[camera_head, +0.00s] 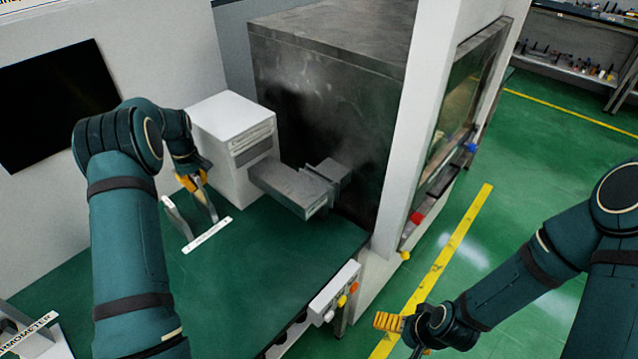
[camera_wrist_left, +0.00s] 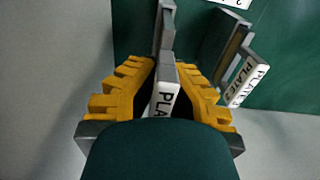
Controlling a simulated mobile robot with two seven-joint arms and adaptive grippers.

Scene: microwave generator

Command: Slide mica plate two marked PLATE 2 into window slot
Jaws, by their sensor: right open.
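My left gripper (camera_head: 193,182) is at the plate stand (camera_head: 207,235) on the green bench. In the left wrist view its yellow fingers (camera_wrist_left: 163,68) close from both sides on a grey plate (camera_wrist_left: 162,98) with a white label reading "PLA"; the rest of the label, with any number, is hidden. A second labelled plate (camera_wrist_left: 247,82) stands to the right, apart from the fingers; its number is not clear. A grey metal duct (camera_head: 295,188) with a flange runs from the white box to the dark cabinet; I cannot make out a window slot. My right gripper (camera_head: 390,322) is open and empty.
The white box (camera_head: 232,125) stands close beside my left gripper. The large dark cabinet (camera_head: 335,65) stands behind the duct. The bench (camera_head: 265,265) in front of the duct is clear.

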